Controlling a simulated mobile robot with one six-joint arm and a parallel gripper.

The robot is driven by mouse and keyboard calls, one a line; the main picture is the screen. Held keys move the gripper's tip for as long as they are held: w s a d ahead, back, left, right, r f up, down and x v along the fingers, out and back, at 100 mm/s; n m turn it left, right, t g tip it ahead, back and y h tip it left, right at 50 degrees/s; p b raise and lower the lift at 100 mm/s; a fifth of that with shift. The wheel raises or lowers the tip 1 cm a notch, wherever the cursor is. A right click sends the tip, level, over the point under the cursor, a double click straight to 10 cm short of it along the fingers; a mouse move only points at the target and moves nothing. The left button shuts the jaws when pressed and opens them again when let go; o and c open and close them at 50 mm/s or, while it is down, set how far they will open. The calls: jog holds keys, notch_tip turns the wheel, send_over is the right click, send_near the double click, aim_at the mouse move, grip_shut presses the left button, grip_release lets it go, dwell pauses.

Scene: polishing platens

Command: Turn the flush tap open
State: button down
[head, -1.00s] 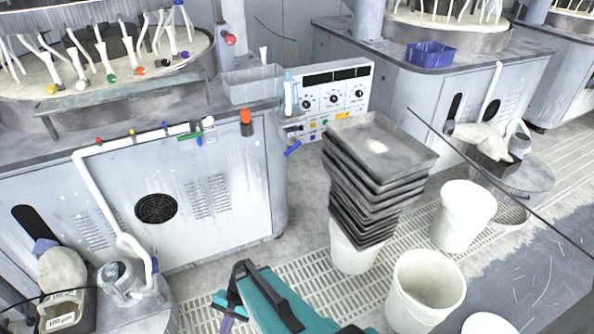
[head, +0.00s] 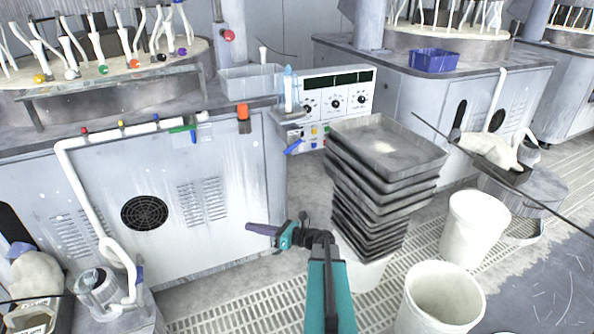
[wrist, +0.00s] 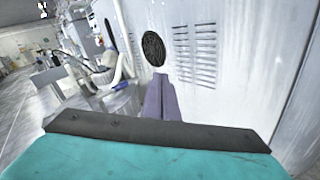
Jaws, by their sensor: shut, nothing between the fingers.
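I cannot tell for certain which fitting is the flush tap. A white pipe (head: 105,137) runs along the near cabinet's top edge and carries small coloured taps. At its right end is a green piece with a small blue lever (head: 194,136). A larger blue lever (head: 294,147) sticks out, tilted, at the cabinet corner below the control box. My gripper (head: 250,228) is shut and empty, its purple fingers pointing left in front of the cabinet's side, below and apart from both levers. In the wrist view the purple fingers (wrist: 160,98) are together, and neither lever shows.
The cabinet side (head: 235,165) has a round fan grille (head: 144,213). A stack of grey trays (head: 385,150) stands just right of my arm, with white buckets (head: 440,300) beyond. A control box (head: 340,95) sits behind. The floor grating before the cabinet is partly clear.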

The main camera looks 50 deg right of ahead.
jog(key=s+d+r+m+t+h+b, duration=0.2)
jog(key=s+d+r+m, duration=0.1)
jog(key=d, duration=0.4)
jog(key=s+d+r+m+t+h+b, duration=0.2)
jog(key=s+d+r+m+t+h, duration=0.1)
jog(key=d, duration=0.5)
jog(key=s+d+r+m+t+h+b, duration=0.2)
jog(key=s+d+r+m, duration=0.3)
jog(key=d, duration=0.3)
jog(key=shift+s+d+h, duration=0.15)
jog(key=shift+h, duration=0.25)
jog(key=b, duration=0.2)
send_near(293, 147)
jog(key=w, duration=0.6)
jog(key=shift+w+a+r, duration=0.15)
jog(key=shift+a+r, duration=0.1)
jog(key=shift+r, duration=0.05)
